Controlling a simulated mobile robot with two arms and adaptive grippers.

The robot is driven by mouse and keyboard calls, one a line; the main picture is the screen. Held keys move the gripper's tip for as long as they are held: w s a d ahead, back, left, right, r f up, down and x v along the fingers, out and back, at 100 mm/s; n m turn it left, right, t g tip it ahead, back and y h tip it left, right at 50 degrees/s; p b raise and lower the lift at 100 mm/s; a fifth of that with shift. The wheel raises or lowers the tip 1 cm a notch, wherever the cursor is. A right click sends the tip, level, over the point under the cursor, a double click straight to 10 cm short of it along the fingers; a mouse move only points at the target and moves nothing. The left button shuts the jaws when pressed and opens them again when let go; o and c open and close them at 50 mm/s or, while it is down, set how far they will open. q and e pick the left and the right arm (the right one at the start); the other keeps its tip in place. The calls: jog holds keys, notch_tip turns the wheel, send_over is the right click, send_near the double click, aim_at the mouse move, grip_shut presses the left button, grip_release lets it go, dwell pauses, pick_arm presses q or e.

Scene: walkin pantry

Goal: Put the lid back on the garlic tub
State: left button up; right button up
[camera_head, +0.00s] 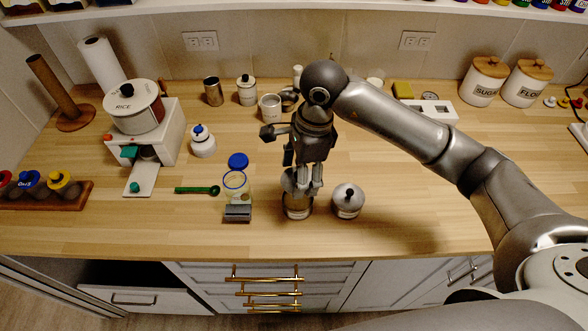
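My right gripper (303,186) reaches down from the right arm, fingers just above a small metal tub (298,210) with a label near the counter's front. A pale metal shape (292,181), perhaps a lid, shows at the fingertips. I cannot tell whether the fingers grip it. A similar metal tub (348,203) with a black-knobbed lid on stands just to the right. Labels on both are too small to read, so I cannot tell which is the garlic tub. My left gripper is not in view.
Left of the gripper are a clear jar (235,181), a blue lid (238,160), a grey block (238,213) and a green spoon (198,190). A rice dispenser (148,140) stands at left. Mugs and canisters line the back. The counter's front right is clear.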

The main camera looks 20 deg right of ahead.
jog(key=shift+d+f, duration=0.1)
jog(key=shift+f, duration=0.65)
jog(key=shift+f+b, duration=0.6)
jog(key=shift+f, duration=0.15)
jog(key=shift+f+b, duration=0.75)
jog(key=shift+f, duration=0.2)
jog(key=shift+f+b, duration=0.55)
jog(key=shift+f, duration=0.05)
pick_arm(q)
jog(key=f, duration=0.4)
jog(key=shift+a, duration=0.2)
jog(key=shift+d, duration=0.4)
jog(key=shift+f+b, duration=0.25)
jog(key=shift+b, duration=0.05)
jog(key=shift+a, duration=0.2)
pick_arm(e)
jog(key=shift+r, duration=0.1)
